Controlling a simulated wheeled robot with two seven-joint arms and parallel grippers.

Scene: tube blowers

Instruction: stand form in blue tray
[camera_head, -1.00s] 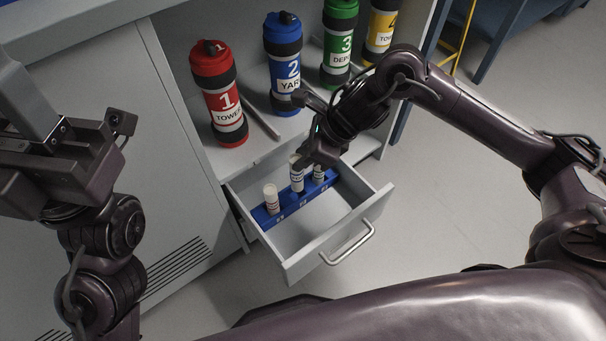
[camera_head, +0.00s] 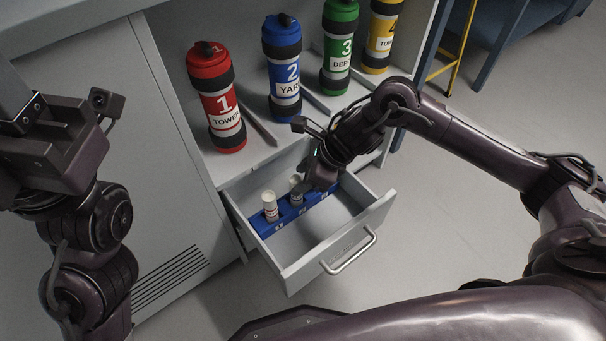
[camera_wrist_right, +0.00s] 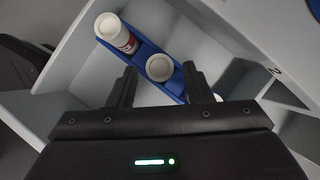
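The blue tray (camera_head: 268,228) is a long narrow rack inside the open drawer. A white form with a red-marked label (camera_head: 270,207) stands upright at its near left end, and also shows in the right wrist view (camera_wrist_right: 117,34). A second white form (camera_head: 296,184) stands in the tray's middle, upright as far as I can see. My right gripper (camera_head: 310,186) is low over the tray beside it. In the right wrist view the fingers are spread, with the second form's round top (camera_wrist_right: 160,68) between them, not touching. My left gripper's fingers are not clearly visible.
The drawer (camera_head: 350,238) is pulled out, with bare floor in its front part. A red bottle (camera_head: 217,105), a blue bottle (camera_head: 284,75), a green bottle (camera_head: 340,50) and a yellow bottle (camera_head: 380,38) stand on the shelf above. The cabinet wall is close at left.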

